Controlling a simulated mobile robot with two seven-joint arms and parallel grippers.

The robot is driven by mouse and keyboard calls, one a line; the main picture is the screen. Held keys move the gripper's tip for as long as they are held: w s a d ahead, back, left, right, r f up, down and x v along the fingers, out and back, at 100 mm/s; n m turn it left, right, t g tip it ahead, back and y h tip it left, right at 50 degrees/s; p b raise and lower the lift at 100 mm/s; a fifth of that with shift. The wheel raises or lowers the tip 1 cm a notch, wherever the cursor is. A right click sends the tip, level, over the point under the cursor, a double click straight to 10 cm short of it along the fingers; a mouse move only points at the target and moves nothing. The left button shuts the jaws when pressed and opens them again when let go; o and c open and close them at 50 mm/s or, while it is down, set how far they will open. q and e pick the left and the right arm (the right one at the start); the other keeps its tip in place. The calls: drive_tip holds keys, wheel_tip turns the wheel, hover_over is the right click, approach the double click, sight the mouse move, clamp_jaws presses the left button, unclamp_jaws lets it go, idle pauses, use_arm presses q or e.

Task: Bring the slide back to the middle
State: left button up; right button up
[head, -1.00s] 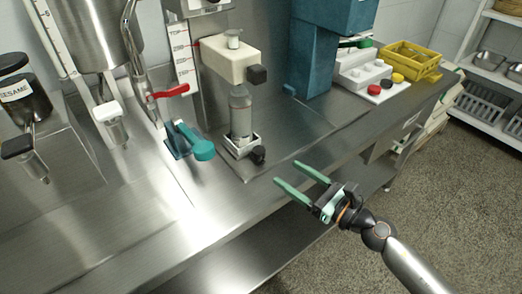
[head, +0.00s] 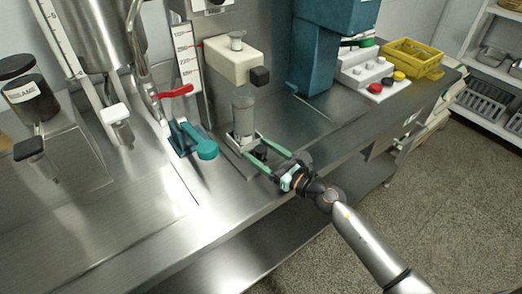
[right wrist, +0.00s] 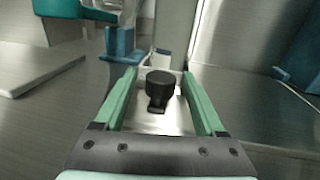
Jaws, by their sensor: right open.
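The slide is a small pale metal tray (head: 236,143) with a black knob (head: 260,152) at its front. It stands on the steel bench under the cream block, and a clear jar (head: 243,112) stands on it. My right gripper (head: 252,145) is open, its green fingers reaching in from the front right on either side of the knob. In the right wrist view, the black knob (right wrist: 160,85) sits between the open fingers with a gap on both sides. The tray's plate (right wrist: 160,120) shows below it. My left gripper is not in view.
A teal lever (head: 203,148) and a red handle (head: 176,91) are left of the slide. The cream block (head: 233,62) with its black knob overhangs the jar. A blue column (head: 313,60) stands to the right. The bench front is clear.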

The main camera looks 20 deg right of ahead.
drive_tip(key=shift+c, duration=0.2)
clamp_jaws()
idle(1.1)
